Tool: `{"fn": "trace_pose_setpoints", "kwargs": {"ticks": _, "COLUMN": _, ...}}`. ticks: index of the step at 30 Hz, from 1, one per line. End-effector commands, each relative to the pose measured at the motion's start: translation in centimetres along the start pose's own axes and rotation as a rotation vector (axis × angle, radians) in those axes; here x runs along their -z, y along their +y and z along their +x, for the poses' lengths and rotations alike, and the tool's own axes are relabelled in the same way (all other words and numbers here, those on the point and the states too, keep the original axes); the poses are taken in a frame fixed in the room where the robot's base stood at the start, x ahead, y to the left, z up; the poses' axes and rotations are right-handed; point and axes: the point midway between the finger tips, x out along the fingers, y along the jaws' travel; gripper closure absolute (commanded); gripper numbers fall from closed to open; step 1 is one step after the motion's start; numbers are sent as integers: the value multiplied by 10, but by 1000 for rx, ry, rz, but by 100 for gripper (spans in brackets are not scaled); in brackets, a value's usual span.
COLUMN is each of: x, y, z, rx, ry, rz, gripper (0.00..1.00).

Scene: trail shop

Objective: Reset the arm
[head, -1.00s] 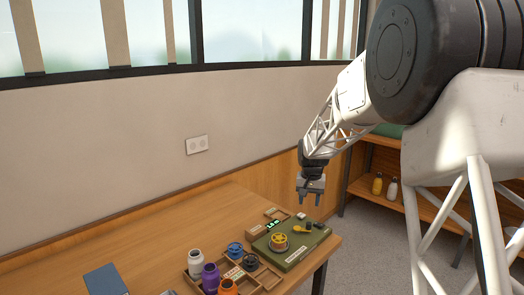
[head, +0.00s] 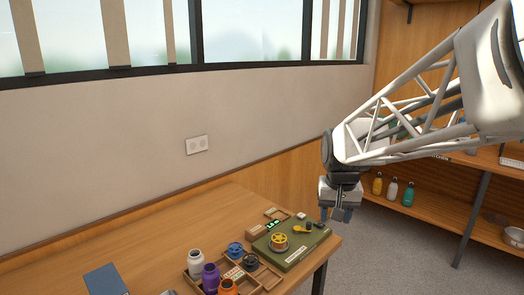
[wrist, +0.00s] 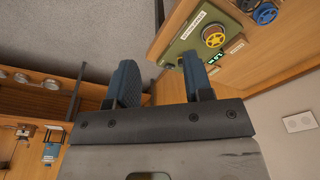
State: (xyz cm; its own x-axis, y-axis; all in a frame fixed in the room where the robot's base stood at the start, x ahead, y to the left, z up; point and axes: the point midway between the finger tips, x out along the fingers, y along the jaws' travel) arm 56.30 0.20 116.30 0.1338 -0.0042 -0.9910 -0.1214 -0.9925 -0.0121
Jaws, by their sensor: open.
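My gripper (head: 336,214) hangs pointing down at the right end of the wooden table (head: 190,222), above and beside its corner. In the wrist view the two blue fingers of my gripper (wrist: 160,85) are apart with nothing between them. A green board (head: 297,256) lies on the table near that end, to the left of my gripper, with a yellow reel (head: 278,242) and a small yellow item on it. The green board also shows in the wrist view (wrist: 185,42).
A wooden tray holds blue and dark reels (head: 235,249). White, purple and orange bottles (head: 196,262) stand at the front. A blue book (head: 105,280) lies on the left. Shelves with bottles (head: 392,190) stand at the right. The table's back left is clear.

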Motion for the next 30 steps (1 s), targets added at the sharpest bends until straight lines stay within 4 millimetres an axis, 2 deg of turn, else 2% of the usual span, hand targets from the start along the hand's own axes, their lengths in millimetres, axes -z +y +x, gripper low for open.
{"fn": "trace_pose_setpoints", "kwargs": {"ticks": 1, "x": -15, "y": 2, "z": -5, "rx": 1, "ry": 8, "rz": -5, "gripper": 53}}
{"fn": "trace_pose_setpoints", "kwargs": {"ticks": 8, "x": -75, "y": 12, "z": -18, "rx": 2, "ry": 32, "rz": -29, "gripper": 53}}
{"fn": "trace_pose_setpoints", "kwargs": {"ticks": 21, "x": -189, "y": 28, "z": -20, "rx": 2, "ry": 77, "rz": -77, "gripper": 53}}
{"fn": "trace_pose_setpoints", "kwargs": {"ticks": 25, "x": -217, "y": 32, "z": -15, "rx": 2, "ry": 87, "rz": -88, "gripper": 53}}
{"fn": "trace_pose_setpoints", "kwargs": {"ticks": 30, "x": -239, "y": 35, "z": -11, "rx": 1, "ry": 97, "rz": -99, "gripper": 53}}
